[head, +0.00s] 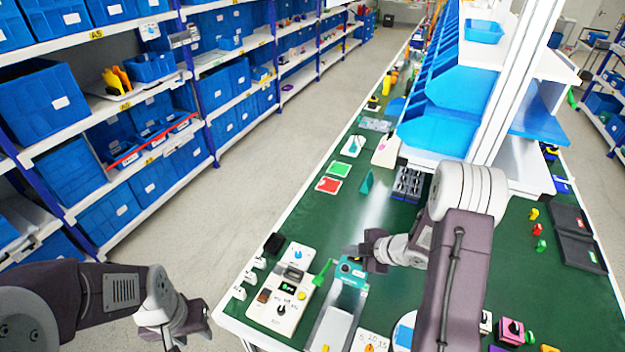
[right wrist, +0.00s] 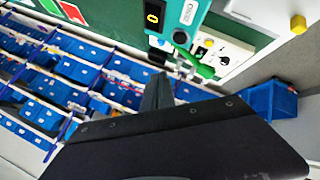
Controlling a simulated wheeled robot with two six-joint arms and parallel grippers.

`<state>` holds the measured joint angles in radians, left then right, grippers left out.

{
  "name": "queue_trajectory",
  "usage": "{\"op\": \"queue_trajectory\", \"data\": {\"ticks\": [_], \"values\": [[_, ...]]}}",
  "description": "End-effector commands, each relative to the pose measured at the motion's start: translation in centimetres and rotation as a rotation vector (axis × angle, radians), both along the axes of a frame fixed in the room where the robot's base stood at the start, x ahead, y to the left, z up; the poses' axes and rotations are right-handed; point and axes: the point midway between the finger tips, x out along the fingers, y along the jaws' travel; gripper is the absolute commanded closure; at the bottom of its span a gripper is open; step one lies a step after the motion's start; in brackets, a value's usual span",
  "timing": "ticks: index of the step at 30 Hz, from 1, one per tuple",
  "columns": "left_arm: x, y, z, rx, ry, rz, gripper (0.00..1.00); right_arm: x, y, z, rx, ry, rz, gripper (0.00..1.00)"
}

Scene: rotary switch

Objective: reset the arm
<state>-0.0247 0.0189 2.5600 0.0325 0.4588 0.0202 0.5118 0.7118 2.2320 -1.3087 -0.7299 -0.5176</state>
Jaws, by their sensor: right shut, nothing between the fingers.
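A teal device (head: 350,272) stands on the green table, left of my right gripper in the head view. In the right wrist view the teal device (right wrist: 190,12) shows a dark round knob (right wrist: 180,37) and a black display (right wrist: 153,14) with a yellow digit that looks like 0. My right gripper (head: 368,255) is close beside the device; its shut fingers (right wrist: 158,92) hold nothing and look apart from the knob. My left gripper (head: 188,328) hangs at the lower left, off the table edge, and its finger gap is unclear.
A white panel (head: 286,310) with knobs and a green lever (head: 322,272) stand just left of the device. Blue bins (head: 450,125) and a white post rise behind. The aisle floor at left is clear.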

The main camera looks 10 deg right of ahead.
Motion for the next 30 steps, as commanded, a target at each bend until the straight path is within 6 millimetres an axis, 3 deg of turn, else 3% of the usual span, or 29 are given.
{"op": "queue_trajectory", "data": {"ticks": [4,8,10,12,14,17,18,22,25,30], "values": [[0.0,0.0,-0.9,0.000,0.000,0.000,0.62,0.5,1.5,-0.2,-0.009,-0.016,0.042,1.00],[0.0,0.0,-3.3,0.000,0.000,0.000,0.62,2.6,6.5,3.2,-0.054,-0.137,0.142,1.00],[0.0,0.0,-4.7,0.000,0.000,0.000,0.62,3.5,8.1,5.2,-0.082,-0.166,0.062,1.00],[0.0,0.0,-5.7,0.000,0.000,0.000,0.62,2.9,8.0,6.0,-0.081,-0.114,-0.127,1.00],[0.0,0.0,-6.4,0.000,0.000,0.000,0.62,1.2,7.1,5.9,-0.052,-0.025,-0.321,1.00],[0.0,0.0,-7.0,0.000,0.000,0.000,0.62,-4.3,5.4,3.9,0.042,0.213,-0.686,1.00],[0.0,0.0,-7.0,0.000,0.000,0.000,0.62,-7.1,5.0,2.9,0.080,0.328,-0.828,1.00],[0.0,0.0,-6.6,0.000,0.000,0.000,0.62,-14.0,4.9,0.4,0.153,0.633,-1.149,1.00],[0.0,0.0,-6.6,0.000,0.000,0.000,0.62,-16.8,5.5,-0.2,0.171,0.760,-1.272,1.00],[0.0,0.0,-6.6,0.000,0.000,0.000,0.62,-17.5,5.5,-0.3,0.172,0.791,-1.313,1.00]]}}
